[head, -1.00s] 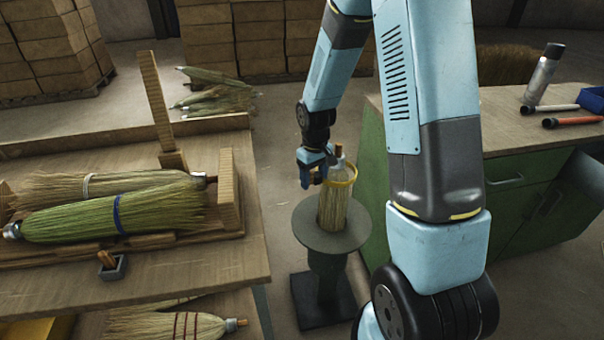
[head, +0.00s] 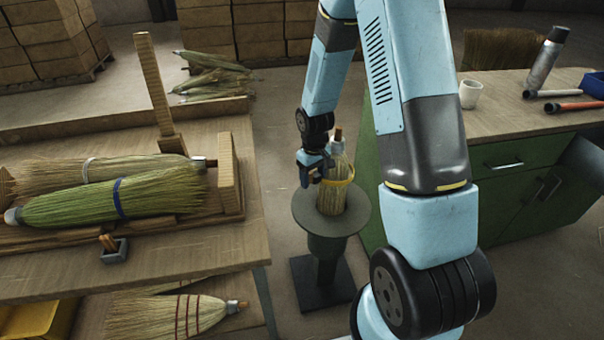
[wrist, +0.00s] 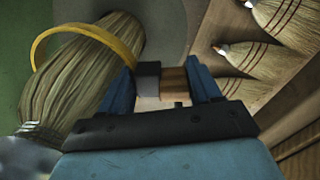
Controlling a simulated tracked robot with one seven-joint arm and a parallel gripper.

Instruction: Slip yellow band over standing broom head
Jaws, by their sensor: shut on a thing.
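The straw broom head (head: 333,200) stands upright on a round dark stand (head: 358,218) in the head view, its top pale and its wooden stub up. The yellow band (head: 345,183) lies around its upper-to-middle bristles. In the wrist view the band (wrist: 67,28) arcs across the bristles (wrist: 75,75) and runs behind a finger; its far side is hidden. My gripper (head: 316,172) is beside the broom head, on its left in the head view. In the wrist view, my gripper (wrist: 164,84) is shut on a small grey-and-wood piece at the band, seemingly its grip.
A left bench (head: 190,255) carries a green broom (head: 90,205) and wooden posts. A green cabinet (head: 530,165) at right bears a white cup (head: 470,94), a bottle (head: 545,60) and tools. Several finished brooms lie on the lower shelf. Floor separates bench and stand.

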